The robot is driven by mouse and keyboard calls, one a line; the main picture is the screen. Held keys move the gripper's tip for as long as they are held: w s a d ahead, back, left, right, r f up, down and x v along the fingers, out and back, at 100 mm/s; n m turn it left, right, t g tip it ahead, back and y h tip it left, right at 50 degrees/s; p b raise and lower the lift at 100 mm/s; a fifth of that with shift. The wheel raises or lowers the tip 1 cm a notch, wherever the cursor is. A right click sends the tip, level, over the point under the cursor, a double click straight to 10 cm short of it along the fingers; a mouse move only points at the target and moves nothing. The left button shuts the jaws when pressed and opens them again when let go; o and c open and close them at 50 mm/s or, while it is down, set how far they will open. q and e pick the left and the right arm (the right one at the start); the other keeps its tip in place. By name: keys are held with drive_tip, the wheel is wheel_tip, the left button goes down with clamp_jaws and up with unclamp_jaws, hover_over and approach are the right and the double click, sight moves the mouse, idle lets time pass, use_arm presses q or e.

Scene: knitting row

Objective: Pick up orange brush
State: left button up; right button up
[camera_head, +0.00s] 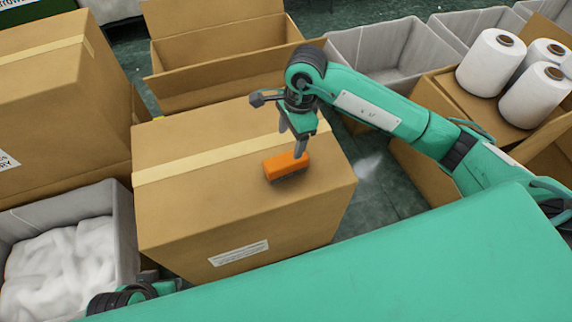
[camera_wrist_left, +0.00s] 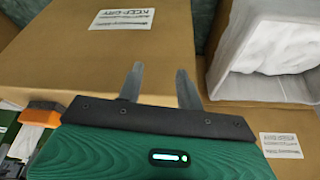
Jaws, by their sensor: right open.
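The orange brush (camera_head: 286,165) lies on top of the large closed cardboard box (camera_head: 185,205) in the head view, near the middle, with its dark bristles facing down and toward the front. My right gripper (camera_head: 292,142) is just above and behind the brush, pointing down, with its fingers apart. One finger reaches the brush's upper edge; I cannot tell whether it touches. My left gripper (camera_wrist_left: 160,84) shows in the left wrist view with its two fingers apart and nothing between them, in front of a cardboard box (camera_wrist_left: 75,60).
A grey bin (camera_head: 125,225) of white material stands at left. An open carton (camera_head: 215,45) and grey bins (camera_head: 390,50) stand behind. White yarn cones (camera_head: 490,62) sit at right. An orange-and-dark object (camera_wrist_left: 40,113), unclear, is at left in the wrist view.

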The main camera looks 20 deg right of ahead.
sight(286, 159)
drive_tip(key=f, duration=0.3)
drive_tip(key=a+f, duration=0.1)
drive_tip(key=f, duration=0.5)
drive_tip(key=shift+s+a+f+b, duration=0.1)
drive_tip(key=shift+a+f+b, duration=0.05)
drive_tip(key=shift+f+b, duration=0.2)
use_arm(q)
drive_tip(key=shift+w+d+f+t+h, duration=0.3)
drive_tip(key=shift+w+d+f+t, duration=0.1)
drive_tip(key=shift+w+d+t, duration=0.35)
drive_tip(key=shift+d+g, duration=0.1)
drive_tip(key=shift+g, duration=0.15)
use_arm(e)
drive_tip(key=c, duration=1.1)
use_arm(q)
drive_tip(key=shift+r, duration=0.1)
use_arm(e)
drive_tip(key=shift+r, duration=0.1)
